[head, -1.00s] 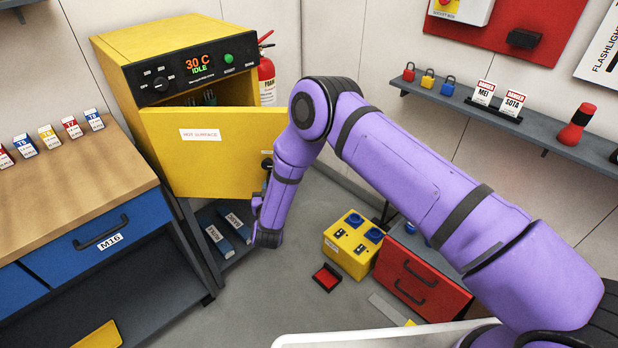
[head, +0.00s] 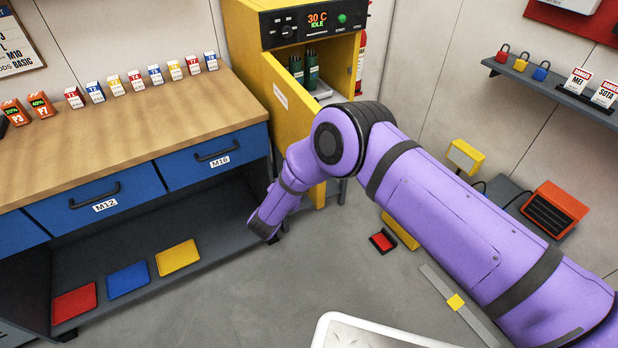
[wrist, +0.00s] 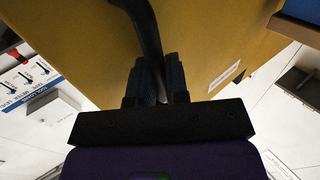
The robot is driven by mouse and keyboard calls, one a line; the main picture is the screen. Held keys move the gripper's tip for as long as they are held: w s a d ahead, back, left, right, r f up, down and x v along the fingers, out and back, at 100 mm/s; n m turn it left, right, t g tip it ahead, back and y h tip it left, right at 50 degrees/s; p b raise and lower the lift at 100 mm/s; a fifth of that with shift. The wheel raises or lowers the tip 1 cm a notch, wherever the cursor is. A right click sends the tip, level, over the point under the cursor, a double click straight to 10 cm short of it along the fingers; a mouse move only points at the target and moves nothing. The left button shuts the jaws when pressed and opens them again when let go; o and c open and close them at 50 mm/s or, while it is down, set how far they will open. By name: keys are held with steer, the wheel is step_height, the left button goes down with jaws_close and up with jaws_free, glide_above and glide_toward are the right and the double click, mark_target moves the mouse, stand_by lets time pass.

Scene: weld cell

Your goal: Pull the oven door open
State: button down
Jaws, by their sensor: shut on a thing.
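The yellow oven (head: 246,28) stands at the back, its display reading 30 C and IDLE. Its yellow door (head: 294,126), with a white label on the outer face, is swung wide open toward the workbench. Dark green canisters (head: 312,68) show inside. In the wrist view, my gripper (wrist: 158,88) is shut on the black door handle (wrist: 145,30), with the door's yellow face (wrist: 215,45) close behind. In the head view my purple arm hides the handle and the fingertips.
A wood-topped workbench (head: 110,135) with blue drawers stands left, close to the door. A red fire extinguisher (head: 361,60) stands behind the oven. Open grey floor lies in front.

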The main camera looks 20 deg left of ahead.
steer(key=shift+s+a+m+g+h, duration=0.15)
steer(key=shift+s+a+m+h, duration=0.25)
steer(key=shift+a, duration=0.45)
steer(key=shift+s+a+m+g+h, duration=0.1)
steer(key=shift+s+a+m+h, duration=0.1)
steer(key=shift+s+a+h, duration=0.5)
steer(key=shift+s+a+m+g+h, duration=0.2)
steer(key=shift+s+a+m, duration=0.1)
steer(key=shift+a, duration=0.7)
steer(key=shift+r, duration=0.1)
steer(key=c, duration=1.1)
jaws_free()
steer(key=shift+w, duration=0.1)
steer(key=shift+c, duration=0.2)
steer(key=v, duration=1.1)
